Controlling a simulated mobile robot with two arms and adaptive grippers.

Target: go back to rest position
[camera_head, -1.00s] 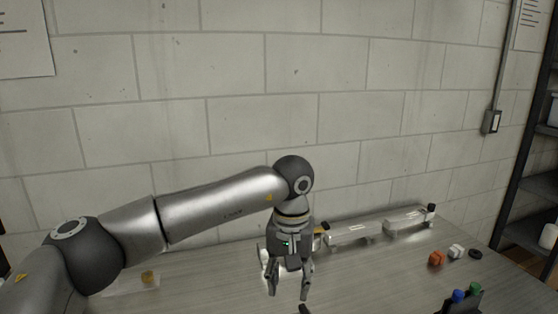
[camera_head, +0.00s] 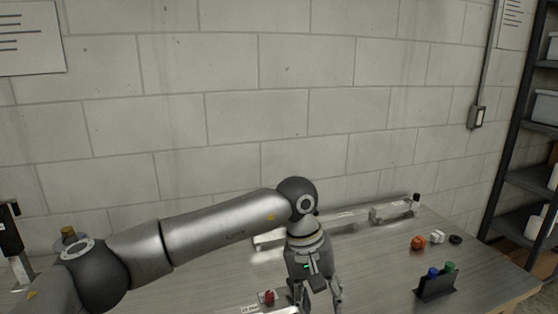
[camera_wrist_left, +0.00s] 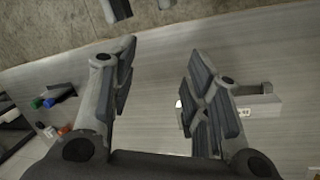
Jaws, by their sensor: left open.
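My left gripper (camera_head: 318,292) is at the bottom centre of the head view, pointing down over the table. In the left wrist view its two fingers (camera_wrist_left: 160,75) are apart with nothing between them. Aluminium trailers (camera_head: 392,209) lie in a row along the back of the table, partly hidden behind my left arm. My right gripper is not in view.
The grey table (camera_head: 375,265) has clear room right of my gripper. An orange piece (camera_head: 417,243), a white piece (camera_head: 437,236) and a black ring (camera_head: 456,240) lie at the right. A dark holder (camera_head: 436,288) with blue and green items stands near the front right. A red item (camera_head: 269,297) is beside the gripper. A block wall is behind.

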